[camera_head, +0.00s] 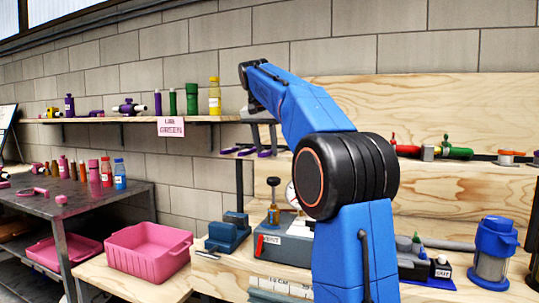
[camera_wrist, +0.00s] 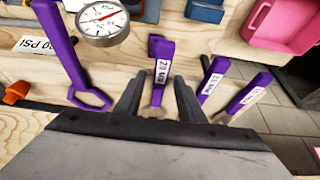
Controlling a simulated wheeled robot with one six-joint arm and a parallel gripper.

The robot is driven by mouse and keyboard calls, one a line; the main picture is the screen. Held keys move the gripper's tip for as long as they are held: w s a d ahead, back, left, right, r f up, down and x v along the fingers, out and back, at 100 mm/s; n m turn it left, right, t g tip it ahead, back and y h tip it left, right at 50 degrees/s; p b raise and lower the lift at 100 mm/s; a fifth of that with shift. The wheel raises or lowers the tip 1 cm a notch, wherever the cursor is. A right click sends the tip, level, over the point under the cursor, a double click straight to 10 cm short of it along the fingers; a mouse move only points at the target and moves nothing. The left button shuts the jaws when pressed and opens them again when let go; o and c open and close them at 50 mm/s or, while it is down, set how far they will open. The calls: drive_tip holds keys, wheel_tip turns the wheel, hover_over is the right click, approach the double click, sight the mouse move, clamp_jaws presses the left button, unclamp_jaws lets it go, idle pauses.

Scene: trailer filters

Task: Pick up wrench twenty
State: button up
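Wrench twenty (camera_wrist: 162,66) is purple with a white label reading 20 MM and shows in the wrist view, pointing up the picture between my fingers. My gripper (camera_wrist: 157,84) is open, with one finger on each side of the wrench and visible gaps beside it. In the head view my gripper (camera_head: 261,134) is at the wooden panel, over small purple wrench ends (camera_head: 265,154).
Two other labelled purple wrenches (camera_wrist: 214,80) (camera_wrist: 246,97) stand close to the right. A larger purple wrench (camera_wrist: 62,45) and a round gauge (camera_wrist: 103,22) are at left. A pink bin (camera_head: 150,249) and a grey toolbox (camera_head: 281,247) stand below.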

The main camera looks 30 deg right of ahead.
clamp_jaws()
